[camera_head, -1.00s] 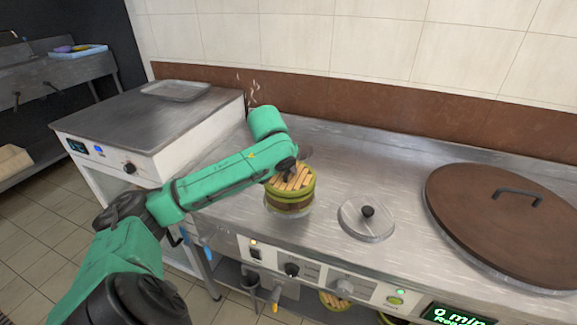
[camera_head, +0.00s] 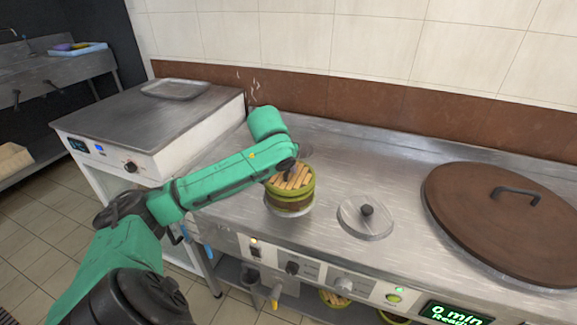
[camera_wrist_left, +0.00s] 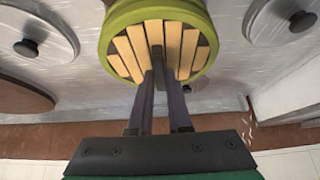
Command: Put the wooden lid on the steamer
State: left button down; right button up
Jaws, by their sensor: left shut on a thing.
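The steamer (camera_head: 288,206) is a round green and brown basket standing on the metal counter. The wooden lid (camera_head: 291,181), with pale slats and a green rim, sits on top of it; it also shows in the left wrist view (camera_wrist_left: 128,52). I cannot tell whether the lid is fully seated. My left gripper (camera_head: 290,168) is above the lid, shut on its small dark handle at the middle. In the left wrist view, the fingers (camera_wrist_left: 160,70) reach to the lid's centre. My right gripper is not in view.
A small metal lid with a black knob (camera_head: 367,211) lies right of the steamer. A large brown lid (camera_head: 505,222) covers the pot at the far right. A flat metal griddle (camera_head: 150,118) stands at left. The counter behind the steamer is clear.

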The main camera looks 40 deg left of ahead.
pick_arm(q)
jog(key=shift+f+b, duration=0.3)
jog(key=shift+f, duration=0.3)
jog(key=c, duration=1.1)
grip_release()
jog(key=shift+c, duration=0.2)
jog(key=p+v, duration=0.2)
jog(key=v, duration=0.1)
jog(key=shift+r, duration=0.2)
jog(key=p+v, duration=0.3)
jog(key=v, duration=0.4)
jog(key=shift+s+r+p, duration=0.25)
jog(key=shift+s+p, duration=0.05)
jog(key=shift+p, duration=0.1)
